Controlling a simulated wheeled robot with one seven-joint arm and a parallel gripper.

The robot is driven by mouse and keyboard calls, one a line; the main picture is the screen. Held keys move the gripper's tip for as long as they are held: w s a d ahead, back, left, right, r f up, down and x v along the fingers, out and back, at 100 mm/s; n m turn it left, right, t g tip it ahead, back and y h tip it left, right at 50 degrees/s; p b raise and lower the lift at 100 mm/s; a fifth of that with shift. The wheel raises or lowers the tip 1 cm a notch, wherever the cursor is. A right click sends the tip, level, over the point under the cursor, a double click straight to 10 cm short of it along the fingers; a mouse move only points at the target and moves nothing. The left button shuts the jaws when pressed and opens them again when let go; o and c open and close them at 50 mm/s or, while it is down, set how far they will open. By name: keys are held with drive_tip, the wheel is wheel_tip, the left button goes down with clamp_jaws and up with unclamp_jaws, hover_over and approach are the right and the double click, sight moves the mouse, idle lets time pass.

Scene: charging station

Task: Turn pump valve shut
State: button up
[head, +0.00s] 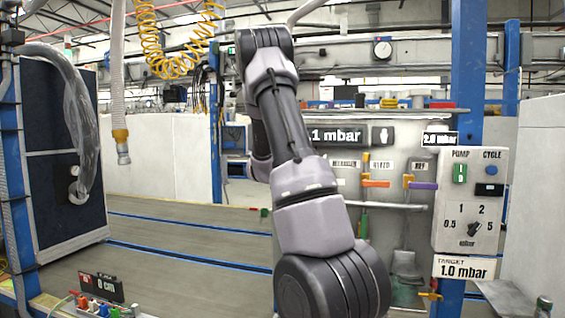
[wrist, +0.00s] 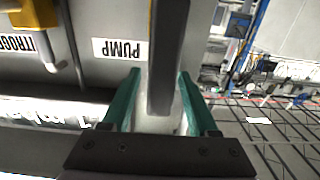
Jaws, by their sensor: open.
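In the wrist view, which shows the panel upside down, a white PUMP label (wrist: 120,49) is on the grey panel. A dark grey bar (wrist: 168,60), apparently the pump valve's lever, runs down from the top edge beside the label. My gripper (wrist: 158,75) is open, with one teal finger on each side of this bar. A thin gap seems to show on the left; contact on the right is unclear. In the head view my arm hides the gripper and the pump valve.
Other valves with an orange handle (head: 376,184) and a purple handle (head: 423,186) sit right of my arm in the head view. A pump and dial control box (head: 469,200) hangs on a blue post. A pressure display (head: 340,136) is partly hidden by my arm.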

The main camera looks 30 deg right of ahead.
clamp_jaws()
idle(1.4)
